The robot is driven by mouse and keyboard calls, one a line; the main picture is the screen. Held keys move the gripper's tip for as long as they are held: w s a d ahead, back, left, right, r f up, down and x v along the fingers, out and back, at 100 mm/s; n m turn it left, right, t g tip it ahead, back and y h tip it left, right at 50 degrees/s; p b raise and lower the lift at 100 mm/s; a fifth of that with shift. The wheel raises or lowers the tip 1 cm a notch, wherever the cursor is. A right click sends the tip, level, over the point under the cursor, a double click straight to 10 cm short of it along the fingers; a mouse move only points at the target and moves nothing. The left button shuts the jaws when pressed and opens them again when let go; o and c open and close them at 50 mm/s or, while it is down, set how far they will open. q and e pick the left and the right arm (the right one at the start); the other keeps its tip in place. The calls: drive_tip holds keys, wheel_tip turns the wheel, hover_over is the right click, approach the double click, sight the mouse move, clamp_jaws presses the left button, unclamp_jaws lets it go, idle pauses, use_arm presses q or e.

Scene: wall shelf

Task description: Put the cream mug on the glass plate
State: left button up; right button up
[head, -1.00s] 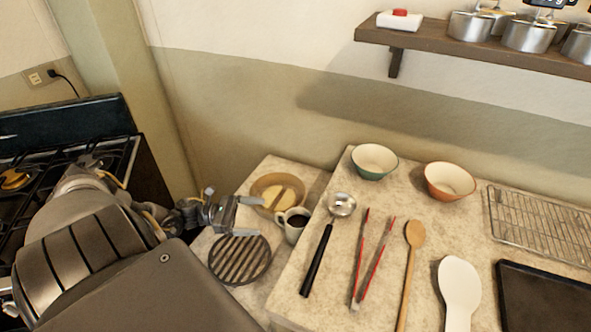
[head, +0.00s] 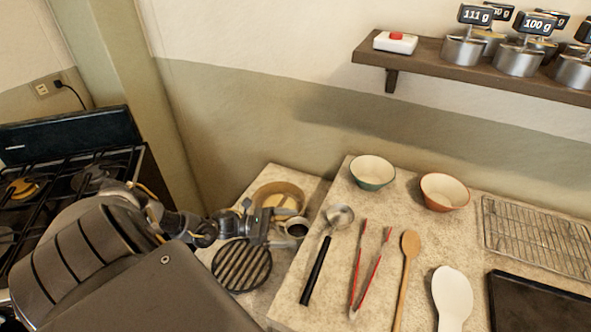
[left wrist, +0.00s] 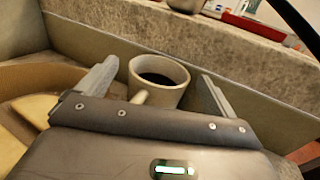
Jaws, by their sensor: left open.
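The cream mug (head: 297,230) stands upright on the lower counter beside the raised counter's left edge. It has dark contents. My left gripper (head: 285,228) reaches it from the left and partly covers it. In the left wrist view the mug (left wrist: 160,88) sits between the two spread fingers, with gaps visible on both sides. Its handle (left wrist: 139,97) points back toward the gripper body. The gripper (left wrist: 150,92) is open and not closed on the mug. I cannot make out a glass plate in either view. My right gripper is out of view.
A round wooden container (head: 262,196) sits behind the mug, and a dark slatted trivet (head: 242,266) lies in front. The raised counter (head: 330,285) holds a ladle (head: 318,265), red tongs (head: 372,270), spoons and two bowls (head: 373,172). A wall shelf (head: 420,63) holds pots.

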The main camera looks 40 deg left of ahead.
use_arm(q)
drive_tip(key=shift+w+d, duration=0.25)
drive_tip(key=shift+d, duration=0.15)
drive_tip(key=c, duration=1.5)
drive_tip(key=shift+a, duration=0.1)
drive_tip(key=shift+c, duration=0.2)
drive_tip(key=shift+r, duration=0.2)
wheel_tip(320, 180, up, 18)
drive_tip(key=b, duration=0.1)
drive_tip(key=shift+f, duration=0.25)
drive_tip(key=shift+r, duration=0.1)
